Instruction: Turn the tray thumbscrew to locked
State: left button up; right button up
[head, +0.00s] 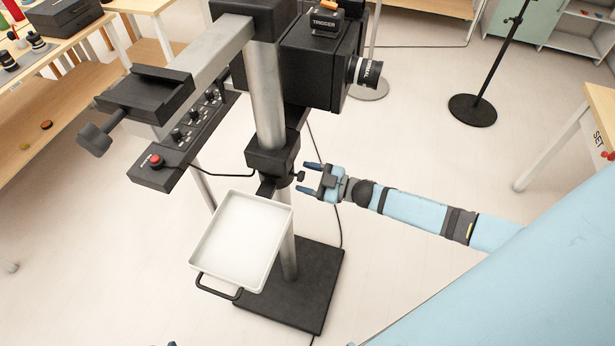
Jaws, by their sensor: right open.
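The tray thumbscrew (299,176) is a small black knob. It sticks out on the right side of the black collar (270,160) that clamps the tray to the silver column. The white square tray (238,240) sits below and left of it, with a black handle at its front. My right gripper (309,178) is open and comes in from the right. Its two blue fingertips are just right of the thumbscrew, one above and one below its line, with nothing held. I cannot tell whether they touch the knob. My left gripper does not show clearly.
A black camera box (318,62) hangs above the collar. A control panel with a red button (155,161) is at left. The column stands on a black base plate (305,290). A thin cable hangs behind the gripper. The floor to the right is mostly open.

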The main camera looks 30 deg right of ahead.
jog(key=b+v, duration=0.2)
jog(key=v, duration=1.1)
jog(key=shift+s+d, duration=0.25)
jog(key=shift+s, duration=0.05)
jog(key=shift+a, duration=0.1)
jog(key=s+a+f+m+g+h, duration=0.1)
jog(key=s+a+m+h, duration=0.3)
jog(key=a, duration=0.4)
jog(key=s+a+f+m+g+h+p, duration=0.1)
jog(key=s+a+f+m+h, duration=0.2)
jog(key=s+a+m, duration=0.3)
jog(key=s+a+h, duration=0.1)
jog(key=s+a, duration=0.1)
jog(key=a, duration=0.1)
jog(key=shift+h, duration=0.4)
